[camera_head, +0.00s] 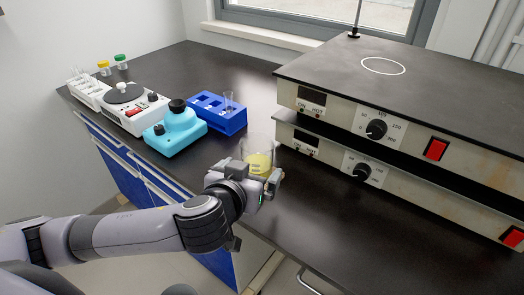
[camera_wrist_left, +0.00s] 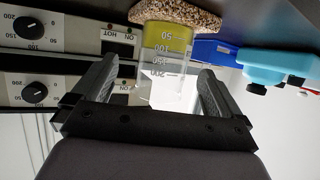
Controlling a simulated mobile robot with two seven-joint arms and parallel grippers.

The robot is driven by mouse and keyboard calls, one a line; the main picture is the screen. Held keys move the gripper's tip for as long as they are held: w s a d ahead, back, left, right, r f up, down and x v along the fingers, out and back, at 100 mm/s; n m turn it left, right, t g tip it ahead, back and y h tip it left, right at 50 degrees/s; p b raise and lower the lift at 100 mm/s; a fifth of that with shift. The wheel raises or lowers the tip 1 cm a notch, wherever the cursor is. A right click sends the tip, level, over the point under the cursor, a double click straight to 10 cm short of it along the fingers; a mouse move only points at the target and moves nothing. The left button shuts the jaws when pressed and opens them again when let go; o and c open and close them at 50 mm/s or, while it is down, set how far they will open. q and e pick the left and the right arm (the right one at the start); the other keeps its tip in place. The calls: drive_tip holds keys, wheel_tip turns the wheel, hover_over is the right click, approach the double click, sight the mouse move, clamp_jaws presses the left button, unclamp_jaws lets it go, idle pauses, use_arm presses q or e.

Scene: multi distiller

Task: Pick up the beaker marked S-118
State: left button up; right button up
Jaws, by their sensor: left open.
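A clear glass beaker (camera_head: 259,146) with yellow liquid stands on the dark bench. In the left wrist view, which is upside down, the beaker (camera_wrist_left: 166,42) shows graduation marks and its base is on a speckled brown pad (camera_wrist_left: 178,14). I cannot read an S-118 mark on it. My left gripper (camera_head: 249,178) is at the beaker's near side and hides its lower part in the head view. In the wrist view its two fingers (camera_wrist_left: 157,78) are spread apart, with the beaker between and ahead of them. My right gripper is in no view.
Stacked hot plates (camera_head: 400,125) with knobs and red switches stand close on the right. A blue rack (camera_head: 228,123), a turquoise device (camera_head: 176,133) and a white stirrer (camera_head: 125,108) are at the left. Bench is clear in front of the hot plates.

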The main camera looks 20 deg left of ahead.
sight(252, 166)
use_arm(q)
drive_tip(key=shift+w+f, duration=0.2)
drive_tip(key=shift+w, duration=0.4)
drive_tip(key=shift+w+a+f, duration=0.1)
drive_tip(key=shift+w, duration=0.2)
drive_tip(key=x, duration=0.3)
drive_tip(key=shift+w+a, duration=0.15)
drive_tip(key=shift+w+f, duration=0.2)
drive_tip(key=shift+w, duration=0.4)
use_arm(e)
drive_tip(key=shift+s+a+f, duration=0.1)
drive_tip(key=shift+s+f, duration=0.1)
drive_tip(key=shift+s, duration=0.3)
use_arm(q)
drive_tip(key=c, duration=1.3)
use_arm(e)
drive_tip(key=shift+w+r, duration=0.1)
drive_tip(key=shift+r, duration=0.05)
use_arm(q)
drive_tip(key=shift+r, duration=0.2)
